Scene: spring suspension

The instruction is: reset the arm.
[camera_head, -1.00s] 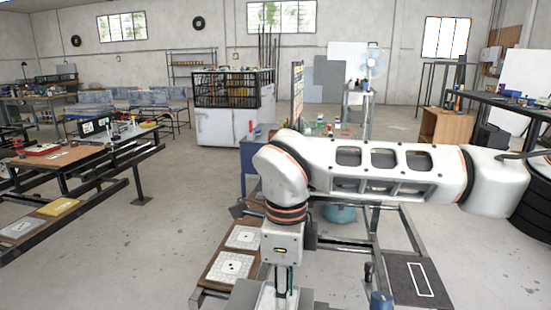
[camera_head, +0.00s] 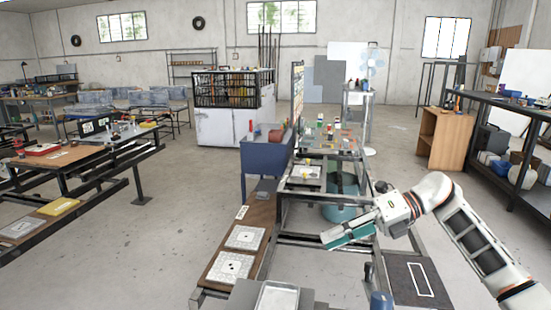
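My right arm comes in from the lower right and bends at its elbow. Its gripper (camera_head: 332,238) points left, above the frame bench in the middle right. A teal-green patch shows along the fingers; I cannot tell whether it is a held part or part of the gripper, nor whether the fingers are open or shut. My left arm and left gripper are not in view.
A brown board with white marked plates (camera_head: 246,237) runs along the bench's left side. A pale tray (camera_head: 275,298) is at the bottom. A teal bin (camera_head: 340,205) stands behind the gripper. A blue cabinet (camera_head: 265,160) is farther back. Open floor lies left.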

